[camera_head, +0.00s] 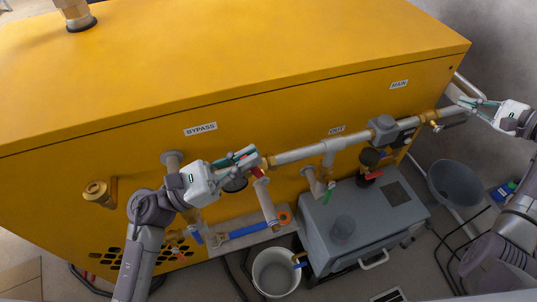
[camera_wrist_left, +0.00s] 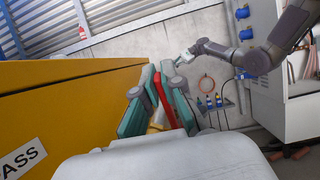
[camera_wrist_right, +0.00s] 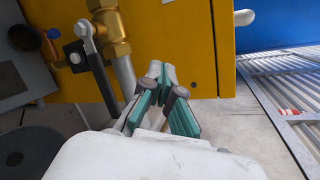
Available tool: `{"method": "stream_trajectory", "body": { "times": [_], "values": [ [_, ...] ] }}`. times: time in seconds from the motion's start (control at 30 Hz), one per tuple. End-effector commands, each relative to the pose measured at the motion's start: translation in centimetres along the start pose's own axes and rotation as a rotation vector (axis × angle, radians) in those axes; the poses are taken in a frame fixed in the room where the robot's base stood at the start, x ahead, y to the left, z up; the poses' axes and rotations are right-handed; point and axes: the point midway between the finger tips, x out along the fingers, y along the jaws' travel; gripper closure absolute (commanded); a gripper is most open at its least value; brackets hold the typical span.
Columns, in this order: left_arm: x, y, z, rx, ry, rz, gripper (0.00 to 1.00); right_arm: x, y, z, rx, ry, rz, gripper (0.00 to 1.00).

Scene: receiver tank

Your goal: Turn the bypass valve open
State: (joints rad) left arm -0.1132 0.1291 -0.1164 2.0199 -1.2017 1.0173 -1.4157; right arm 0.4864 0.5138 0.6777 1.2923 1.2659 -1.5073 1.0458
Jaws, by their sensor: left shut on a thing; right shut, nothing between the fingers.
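The bypass valve's red handle (camera_wrist_left: 158,97) runs between the teal fingers of my left gripper (camera_wrist_left: 158,80) in the left wrist view. In the head view my left gripper (camera_head: 248,158) is at the brass bypass valve (camera_head: 265,163), to the lower right of the BYPASS label (camera_head: 200,129). It is shut on the red handle, and a bit of red shows below the fingers. The fingers hide most of the handle and valve body. My right gripper (camera_head: 472,102) is shut and empty beside the pipe at the right end of the yellow housing; its fingertips show in the right wrist view (camera_wrist_right: 163,72).
The yellow housing (camera_head: 240,80) fills the back. A silver pipe (camera_head: 300,154) runs right from the bypass valve, past the OUT and MAIN labels. A brass valve with a black lever (camera_wrist_right: 98,75) is near my right gripper. A grey box (camera_head: 365,220) and white bucket (camera_head: 275,275) stand below.

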Motion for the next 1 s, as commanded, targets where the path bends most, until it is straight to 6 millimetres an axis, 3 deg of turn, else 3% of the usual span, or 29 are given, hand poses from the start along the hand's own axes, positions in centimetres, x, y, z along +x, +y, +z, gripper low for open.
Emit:
{"method": "stream_trajectory", "body": {
  "times": [0.17,0.3,0.4,0.5,0.6,0.7,1.0],
  "values": [
    [0.0,-0.1,-0.1,-0.001,0.002,-0.001,1.0,5.4,0.1,10.4,-0.297,-0.254,0.127,1.0],
    [0.0,-0.1,-0.1,-0.001,0.002,-0.001,1.0,8.4,2.7,19.6,-0.542,-0.517,0.235,1.0],
    [0.0,-0.1,-0.1,-0.001,0.002,-0.001,1.0,9.2,5.7,25.6,-0.692,-0.715,0.304,1.0],
    [0.0,0.0,-0.1,-0.001,0.003,-0.001,1.0,9.1,8.8,30.2,-0.805,-0.899,0.361,1.0],
    [0.0,0.0,-0.1,-0.001,0.003,-0.001,1.0,8.4,11.3,33.4,-0.878,-1.049,0.401,1.0],
    [-0.1,0.0,-0.1,-0.001,0.003,-0.001,1.0,7.8,13.1,35.3,-0.92,-1.152,0.426,1.0],
    [-0.1,0.0,-0.1,-0.001,0.003,-0.001,1.0,7.8,15.8,37.6,-0.944,-1.229,0.443,1.0]
  ]
}}
